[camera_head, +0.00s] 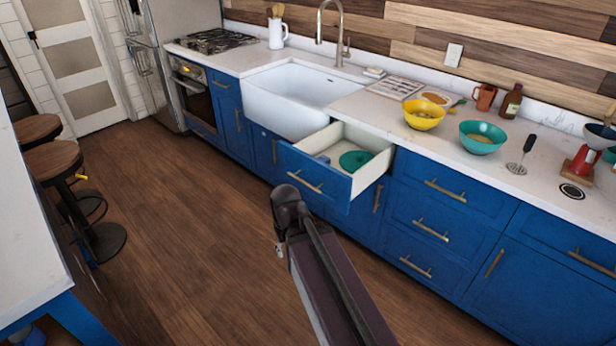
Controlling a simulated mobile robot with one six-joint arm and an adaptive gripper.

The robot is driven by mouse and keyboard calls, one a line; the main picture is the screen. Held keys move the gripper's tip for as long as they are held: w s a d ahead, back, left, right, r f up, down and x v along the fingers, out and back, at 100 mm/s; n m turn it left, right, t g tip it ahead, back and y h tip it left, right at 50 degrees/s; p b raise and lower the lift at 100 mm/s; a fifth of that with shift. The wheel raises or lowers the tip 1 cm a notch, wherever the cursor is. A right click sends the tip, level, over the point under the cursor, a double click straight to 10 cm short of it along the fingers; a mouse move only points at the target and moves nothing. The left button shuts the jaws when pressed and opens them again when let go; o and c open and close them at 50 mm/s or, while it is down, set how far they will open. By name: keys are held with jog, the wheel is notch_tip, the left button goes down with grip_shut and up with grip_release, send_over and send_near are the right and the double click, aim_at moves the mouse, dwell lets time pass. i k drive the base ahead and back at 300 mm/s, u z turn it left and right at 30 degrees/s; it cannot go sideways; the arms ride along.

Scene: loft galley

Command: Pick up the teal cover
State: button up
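A round teal cover (355,160) lies inside an open drawer (318,186), toward its right side. The drawer is pulled out from the blue cabinets to the right of the sink. The cover looks flat and lies on the drawer's pale floor. My arm rises from the bottom of the view, and its dark joint is in front of the drawer, seen below it in the picture. My gripper's fingers do not show. Nothing visible touches the cover.
A small blue-grey item (323,158) lies in the drawer's left part. A yellow bowl (423,115) and a teal bowl (482,138) stand on the counter (440,150). Stools (55,165) stand at left by a white-topped island (25,220). The wooden floor (190,220) between is clear.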

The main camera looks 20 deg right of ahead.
aim_at(352, 162)
jog(key=z, duration=1.85)
jog(key=i, duration=0.6)
jog(key=u, duration=0.25)
jog(key=k, duration=0.1)
jog(key=z, duration=0.15)
